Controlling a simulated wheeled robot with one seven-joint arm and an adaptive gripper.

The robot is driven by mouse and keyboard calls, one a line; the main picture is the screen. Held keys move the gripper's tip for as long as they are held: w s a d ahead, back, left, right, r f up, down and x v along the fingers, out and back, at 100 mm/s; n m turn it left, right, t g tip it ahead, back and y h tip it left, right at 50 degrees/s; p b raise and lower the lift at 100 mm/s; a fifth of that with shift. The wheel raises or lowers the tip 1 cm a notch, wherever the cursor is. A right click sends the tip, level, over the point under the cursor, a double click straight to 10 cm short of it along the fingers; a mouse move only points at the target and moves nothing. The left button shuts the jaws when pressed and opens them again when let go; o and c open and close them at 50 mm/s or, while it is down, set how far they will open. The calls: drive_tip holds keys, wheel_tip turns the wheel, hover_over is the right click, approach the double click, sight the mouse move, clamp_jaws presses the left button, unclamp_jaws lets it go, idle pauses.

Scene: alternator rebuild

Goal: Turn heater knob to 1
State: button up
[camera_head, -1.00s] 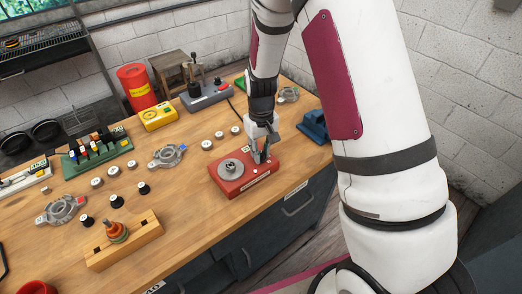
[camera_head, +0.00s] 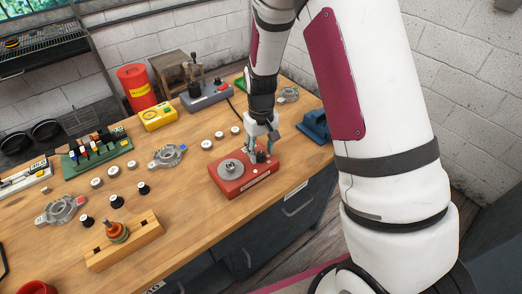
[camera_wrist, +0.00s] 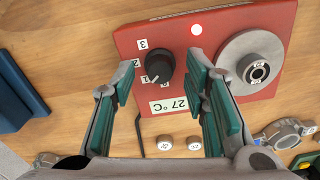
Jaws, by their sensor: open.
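The heater is a red box (camera_head: 243,178) on the wooden bench; it also fills the top of the wrist view (camera_wrist: 215,22). Its black knob (camera_wrist: 159,67) has numbers beside it on its left, with a 3 and a 2 readable. A white mark shows on the knob's lower edge, but I cannot tell exactly which number it meets. In the head view my gripper (camera_head: 257,155) is over the box's right part.
A blue object (camera_head: 315,127) stands right of the heater. Several small round caps (camera_head: 206,145) and a metal alternator housing (camera_head: 167,156) lie to its left. A wooden block (camera_head: 124,240) with a stacked part is nearer the front. Bare bench lies before the heater.

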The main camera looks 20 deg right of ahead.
sight(261, 154)
wheel_tip(261, 154, up, 11)
drive_tip(key=shift+r, duration=0.15)
idle(0.5)
drive_tip(key=s+r+t, duration=0.3)
drive_tip(key=s+r, duration=0.7)
drive_tip(key=r, duration=0.5)
drive_tip(key=s+r+m+t, duration=0.1)
drive_tip(key=s+r, duration=0.4)
drive_tip(key=s, duration=0.8)
drive_tip(key=shift+s+t, duration=0.3)
drive_tip(key=shift+t, duration=0.5)
